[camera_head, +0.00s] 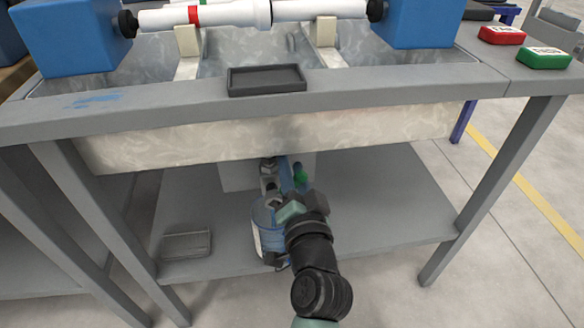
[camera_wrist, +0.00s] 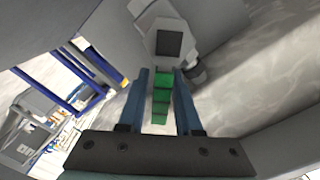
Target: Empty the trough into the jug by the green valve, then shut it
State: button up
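The trough (camera_head: 130,150) is a pale, mottled metal basin set in the grey bench; the bench rim hides part of its inside. Under it a grey valve body (camera_head: 267,168) hangs, with a green handle (camera_head: 300,174) beside it. The handle also shows in the wrist view (camera_wrist: 161,98). The blue jug (camera_head: 262,222) stands on the lower shelf below the valve, partly hidden by my arm. My gripper (camera_wrist: 161,72) is open, with a blue finger on each side of the green handle and narrow gaps visible. I cannot tell whether liquid flows.
The bench legs (camera_head: 95,225) and lower shelf (camera_head: 385,200) frame the space around my arm. A small grey tray (camera_head: 186,244) lies on the shelf at left. White pipes (camera_head: 235,14) between blue blocks (camera_head: 70,38) lie above the trough. Red (camera_head: 502,35) and green (camera_head: 543,58) buttons sit at right.

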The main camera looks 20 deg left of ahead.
jog(key=shift+o, duration=0.9)
jog(key=shift+s+d, duration=0.1)
jog(key=p+v, duration=0.1)
jog(key=v, duration=1.1)
jog(key=shift+s+d+p, duration=0.2)
jog(key=shift+s+p, duration=0.1)
jog(key=shift+p, duration=0.05)
